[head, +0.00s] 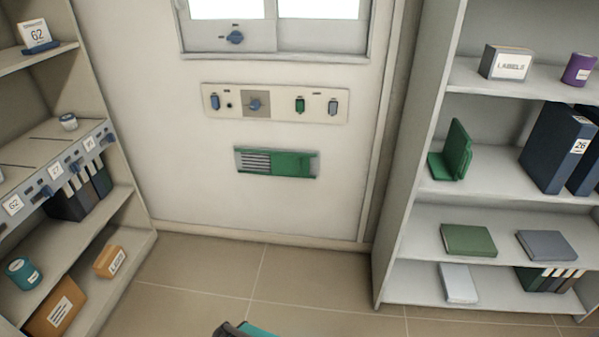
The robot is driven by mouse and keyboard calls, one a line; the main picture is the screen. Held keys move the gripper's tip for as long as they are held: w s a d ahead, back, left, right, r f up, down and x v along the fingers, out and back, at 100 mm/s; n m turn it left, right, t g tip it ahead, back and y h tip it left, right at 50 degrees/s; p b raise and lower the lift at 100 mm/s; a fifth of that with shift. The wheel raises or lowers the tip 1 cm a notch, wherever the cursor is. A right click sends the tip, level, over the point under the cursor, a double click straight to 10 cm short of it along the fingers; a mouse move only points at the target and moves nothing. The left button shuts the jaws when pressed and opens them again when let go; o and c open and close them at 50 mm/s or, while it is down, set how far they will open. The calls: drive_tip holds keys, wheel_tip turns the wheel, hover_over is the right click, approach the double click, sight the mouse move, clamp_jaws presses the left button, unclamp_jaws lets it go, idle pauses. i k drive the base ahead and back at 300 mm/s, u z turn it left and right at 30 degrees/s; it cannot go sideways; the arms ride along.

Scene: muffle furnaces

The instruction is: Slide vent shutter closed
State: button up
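The vent (276,176) is a low horizontal panel on the white wall, below the control strip. Its green shutter (293,165) covers the middle and right of the vent. Dark slats (256,161) show uncovered at the upper left. My gripper cannot be made out; only a dark and teal shape shows at the bottom edge of the head view, well below and apart from the vent. I cannot tell what part it is.
A control strip (275,103) with switches and a knob is above the vent, with a window (277,45) higher up. Shelves stand at left (122,200) and right (423,190). The tiled floor (200,275) between them is clear.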

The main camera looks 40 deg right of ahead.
sight(280, 163)
drive_tip(key=i, duration=0.95)
drive_tip(key=u, duration=0.05)
